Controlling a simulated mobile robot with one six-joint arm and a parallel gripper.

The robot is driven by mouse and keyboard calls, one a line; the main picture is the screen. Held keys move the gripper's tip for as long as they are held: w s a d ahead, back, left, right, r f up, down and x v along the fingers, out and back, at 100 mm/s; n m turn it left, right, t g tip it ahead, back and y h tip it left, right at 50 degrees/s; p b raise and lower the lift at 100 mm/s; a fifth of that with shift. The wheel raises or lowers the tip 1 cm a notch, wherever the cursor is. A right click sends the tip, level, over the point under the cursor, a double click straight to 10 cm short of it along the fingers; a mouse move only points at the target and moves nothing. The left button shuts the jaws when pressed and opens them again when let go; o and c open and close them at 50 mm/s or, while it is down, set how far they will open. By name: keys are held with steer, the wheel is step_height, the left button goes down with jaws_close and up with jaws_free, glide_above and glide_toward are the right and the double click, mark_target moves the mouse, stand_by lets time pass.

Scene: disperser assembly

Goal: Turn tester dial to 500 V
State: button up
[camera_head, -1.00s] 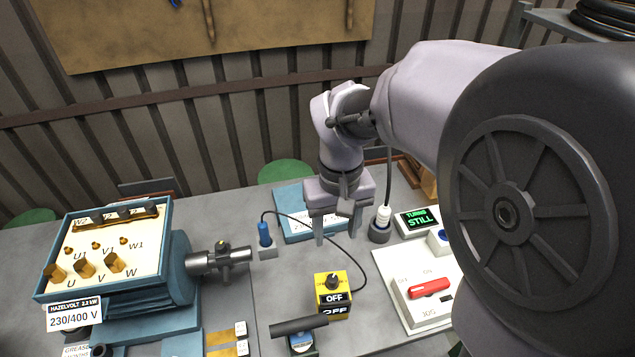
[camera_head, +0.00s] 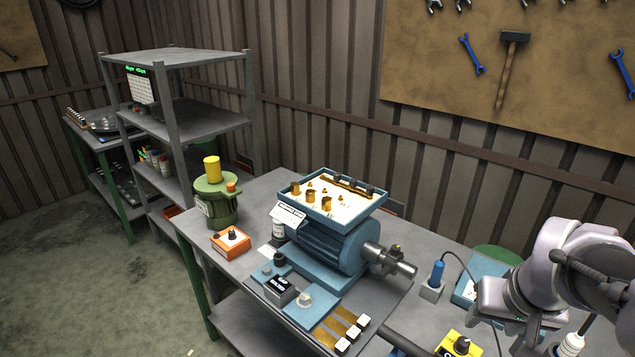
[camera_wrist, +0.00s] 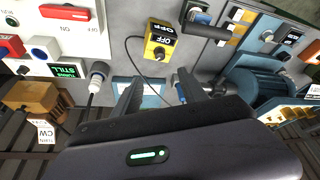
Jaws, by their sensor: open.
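The tester is a yellow box (camera_head: 458,346) with a dark dial on top, at the bottom edge of the head view. In the wrist view the tester (camera_wrist: 161,36) shows its dark dial (camera_wrist: 159,53) beside a label reading OFF. My gripper (camera_wrist: 158,92) is open and empty, with its two fingers apart and the tester beyond them, not touched. In the head view my gripper's fingers are not clearly visible; the wrist is at the lower right, right of the tester.
A blue probe (camera_head: 437,272) stands in a holder, with a black cable nearby. A blue motor (camera_head: 335,245) with an open terminal box is left of it. An orange box (camera_head: 231,242) with a knob lies farther left. A switch panel (camera_wrist: 75,22) with a red handle is at the wrist view's upper left.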

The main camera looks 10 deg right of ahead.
mark_target(464, 342)
steer(key=b+x, duration=0.6)
steer(key=x, duration=1.1)
steer(key=shift+b, duration=0.3)
steer(key=shift+w, duration=0.1)
jaws_close()
